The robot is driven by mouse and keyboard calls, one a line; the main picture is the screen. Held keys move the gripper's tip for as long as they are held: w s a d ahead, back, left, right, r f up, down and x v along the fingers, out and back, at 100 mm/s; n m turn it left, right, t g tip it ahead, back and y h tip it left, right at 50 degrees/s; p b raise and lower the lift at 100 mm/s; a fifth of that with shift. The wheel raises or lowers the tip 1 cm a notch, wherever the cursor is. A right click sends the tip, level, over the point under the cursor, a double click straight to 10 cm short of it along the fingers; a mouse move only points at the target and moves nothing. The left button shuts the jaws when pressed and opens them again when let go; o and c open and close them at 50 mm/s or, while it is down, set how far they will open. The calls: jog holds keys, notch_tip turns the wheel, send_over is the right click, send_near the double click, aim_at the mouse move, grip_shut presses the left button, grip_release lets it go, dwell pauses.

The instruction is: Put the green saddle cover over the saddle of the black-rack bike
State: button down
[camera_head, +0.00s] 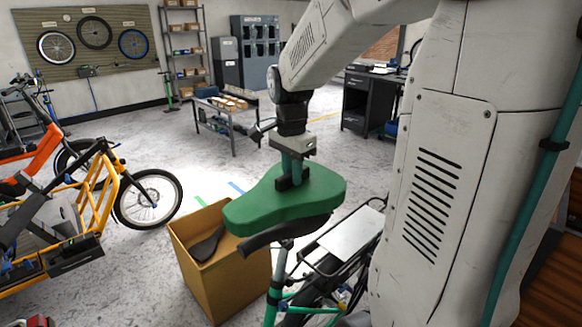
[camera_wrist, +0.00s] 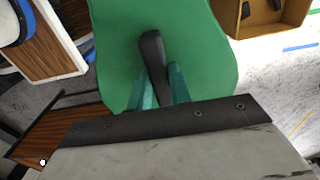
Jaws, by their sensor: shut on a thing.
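The green saddle cover (camera_head: 285,200) hangs from my gripper (camera_head: 291,180), which is shut on the black tab on its top. In the wrist view the cover (camera_wrist: 205,50) lies below the teal fingers (camera_wrist: 160,88), with the black tab (camera_wrist: 151,48) between them. A black saddle (camera_head: 285,233) on a teal bike frame (camera_head: 275,297) shows beneath the cover's lower right edge. The cover hides most of this saddle; I cannot tell whether they touch. The bike's black rack (camera_head: 320,267) is partly hidden by my arm.
A low workbench (camera_head: 227,117) is behind. Open floor lies between them.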

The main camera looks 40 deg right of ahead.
jog(key=shift+f, duration=1.8)
jog(key=shift+f, duration=1.8)
jog(key=c, duration=1.2)
grip_release()
jog(key=shift+r, duration=0.1)
notch_tip(320, 180, up, 8)
jog(key=shift+a+f, duration=0.1)
jog(key=shift+f, duration=0.1)
